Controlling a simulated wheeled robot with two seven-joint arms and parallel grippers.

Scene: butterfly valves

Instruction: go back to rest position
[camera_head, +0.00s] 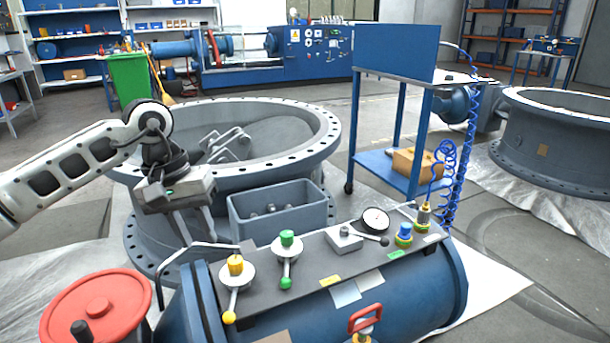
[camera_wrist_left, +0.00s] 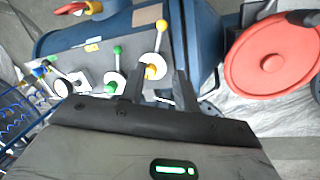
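My left gripper (camera_head: 198,242) hangs at the left of the head view, fingers pointing down, just behind the blue cylindrical valve console (camera_head: 420,284). Its two fingers are apart with nothing held between them. In the left wrist view the fingers (camera_wrist_left: 160,75) also stand apart. The yellow-knobbed valve handle (camera_head: 234,275) shows beyond them in the wrist view (camera_wrist_left: 155,65). The green-knobbed handle (camera_head: 287,260) stands to its right in the head view. My right gripper is not in view.
A red handwheel (camera_head: 98,308) is at the lower left. A grey bin (camera_head: 278,212) and a large flanged ring (camera_head: 325,150) lie behind the console. A blue cart (camera_head: 395,55) stands behind the console's right end, near coiled blue hoses (camera_head: 449,170). Open floor lies at right.

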